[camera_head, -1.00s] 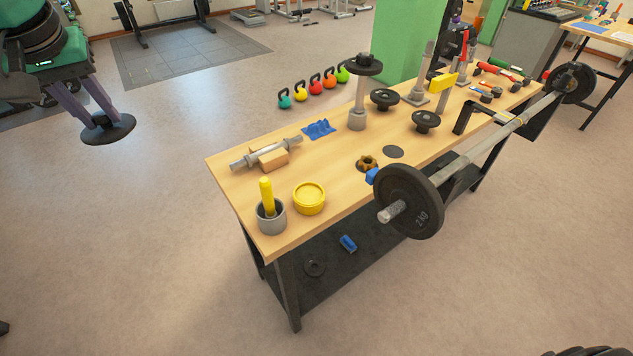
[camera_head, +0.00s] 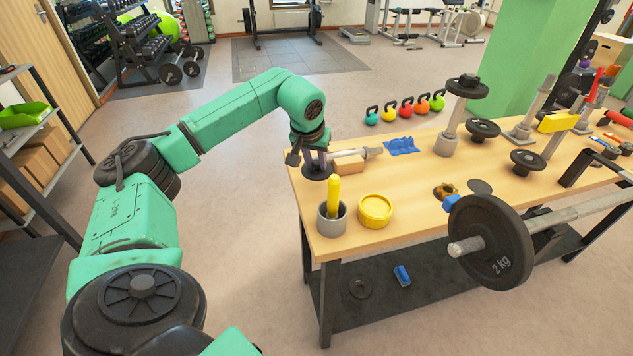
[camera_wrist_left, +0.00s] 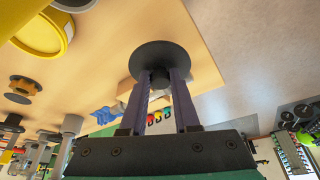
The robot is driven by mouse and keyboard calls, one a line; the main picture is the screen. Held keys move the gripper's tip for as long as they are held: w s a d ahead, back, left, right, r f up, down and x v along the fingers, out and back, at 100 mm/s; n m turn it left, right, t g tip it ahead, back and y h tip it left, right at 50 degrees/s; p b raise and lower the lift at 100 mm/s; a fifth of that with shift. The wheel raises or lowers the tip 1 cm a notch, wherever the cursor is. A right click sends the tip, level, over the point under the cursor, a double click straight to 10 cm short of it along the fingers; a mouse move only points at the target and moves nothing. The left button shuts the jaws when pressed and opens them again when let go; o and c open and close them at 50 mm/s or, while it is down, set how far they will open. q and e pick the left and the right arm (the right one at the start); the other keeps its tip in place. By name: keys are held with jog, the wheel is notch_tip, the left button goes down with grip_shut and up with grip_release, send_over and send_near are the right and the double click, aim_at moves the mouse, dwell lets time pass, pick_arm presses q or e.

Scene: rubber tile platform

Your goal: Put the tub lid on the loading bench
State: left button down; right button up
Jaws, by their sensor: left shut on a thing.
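The tub lid, a dark round disc with a knob (camera_head: 316,174), is held in my left gripper (camera_head: 314,160). The purple fingers are shut on its knob, as the left wrist view also shows, with the lid (camera_wrist_left: 150,60) at the fingertips. The lid is at the left end of the loading bench (camera_head: 400,215), a wooden top on dark legs. My right gripper is not in view.
Close by are a grey cup with a yellow handle (camera_head: 332,225), a yellow round tub (camera_head: 375,211), a wooden block with a metal bar (camera_head: 350,163) and a blue cloth-like piece (camera_head: 402,146). A barbell (camera_head: 490,240) crosses the bench's front right. Bare wood shows between items.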

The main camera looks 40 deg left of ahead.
aim_at(315, 174)
pick_arm(q)
notch_tip(315, 174, down, 6)
jog(key=shift+d+f, duration=0.1)
jog(key=shift+f, duration=0.05)
jog(key=c, duration=0.6)
grip_release()
jog(key=shift+c, duration=0.2)
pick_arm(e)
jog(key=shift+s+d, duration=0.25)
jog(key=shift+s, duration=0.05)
pick_arm(q)
jog(key=shift+r, duration=0.45)
jog(key=v, duration=1.1)
jog(key=shift+s+r, duration=0.25)
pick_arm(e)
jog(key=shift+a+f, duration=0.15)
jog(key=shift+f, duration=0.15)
pick_arm(q)
jog(key=shift+f, duration=0.1)
